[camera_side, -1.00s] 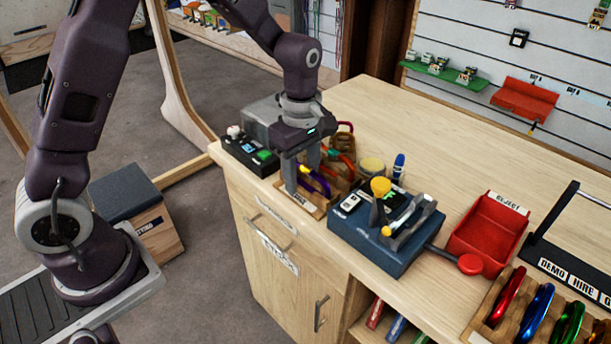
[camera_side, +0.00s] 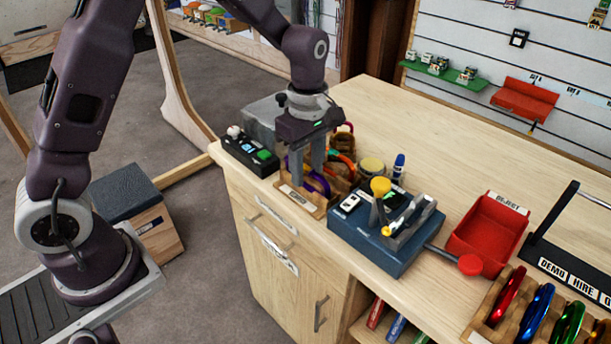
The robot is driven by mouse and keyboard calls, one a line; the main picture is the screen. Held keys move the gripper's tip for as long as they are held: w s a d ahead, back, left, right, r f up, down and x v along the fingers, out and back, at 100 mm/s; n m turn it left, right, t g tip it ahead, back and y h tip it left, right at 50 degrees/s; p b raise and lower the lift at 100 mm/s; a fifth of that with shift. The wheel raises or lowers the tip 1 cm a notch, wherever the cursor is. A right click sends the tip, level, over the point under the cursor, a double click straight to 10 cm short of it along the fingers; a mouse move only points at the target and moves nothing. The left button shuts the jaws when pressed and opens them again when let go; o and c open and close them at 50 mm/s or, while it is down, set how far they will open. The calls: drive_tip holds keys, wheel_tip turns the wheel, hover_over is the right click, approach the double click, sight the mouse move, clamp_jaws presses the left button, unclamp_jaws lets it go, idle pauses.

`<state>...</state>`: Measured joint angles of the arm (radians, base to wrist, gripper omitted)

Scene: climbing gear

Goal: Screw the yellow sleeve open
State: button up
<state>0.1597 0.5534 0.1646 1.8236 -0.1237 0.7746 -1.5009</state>
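My gripper (camera_side: 308,174) points straight down over a wooden rack (camera_side: 307,207) at the left end of the bench. Its two fingers are apart, with a gap between them, just at a purple carabiner (camera_side: 324,185) in the front of the rack. The fingers hide part of the carabiner, and I cannot tell whether they touch it. No yellow sleeve can be made out on it. A yellow knob (camera_side: 381,187) stands upright on a blue fixture (camera_side: 370,243) to the right, with a small yellow ball (camera_side: 386,231) on its front. My gripper is clear of both.
An orange carabiner (camera_side: 345,160) and a red-brown one sit behind in the rack. A black control box (camera_side: 250,152) is left of it. A yellow-lidded jar (camera_side: 371,168), a blue marker (camera_side: 398,166) and a red reject tray (camera_side: 489,232) are right. The rear bench is clear.

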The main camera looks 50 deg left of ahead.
drive_tip(key=shift+a+r, duration=0.1)
drive_tip(key=shift+r, duration=0.8)
drive_tip(key=shift+s, duration=0.8)
drive_tip(key=shift+f, duration=0.15)
drive_tip(key=shift+f, duration=1.3)
drive_tip(key=shift+w, duration=0.8)
drive_tip(key=shift+r, duration=0.1)
